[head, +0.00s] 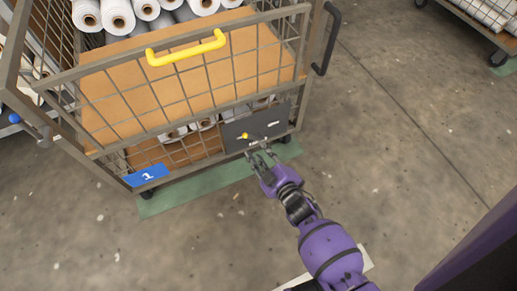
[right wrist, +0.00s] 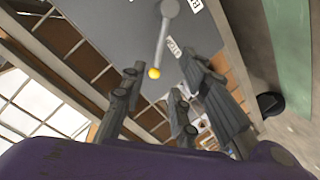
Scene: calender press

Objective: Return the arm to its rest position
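My right arm, purple, reaches up from the lower right in the head view. My right gripper (head: 262,158) is just in front of a dark grey panel (head: 277,120) low on the cage trolley. A small lever with a yellow knob (head: 244,135) sits on that panel. In the right wrist view the fingers (right wrist: 170,100) are spread apart with nothing between them. The lever's yellow knob (right wrist: 154,73) shows just beyond the fingertips, and its grey rod runs up to a round pivot. I cannot tell whether a finger touches the knob. My left gripper is not in view.
The wire cage trolley (head: 180,80) holds white rolls (head: 118,14) on top and has a yellow handle (head: 186,48), a dark side handle (head: 328,40) and a blue "1" plate (head: 147,175). It stands over a green floor strip (head: 190,193). Floor (head: 400,130) to the right is clear.

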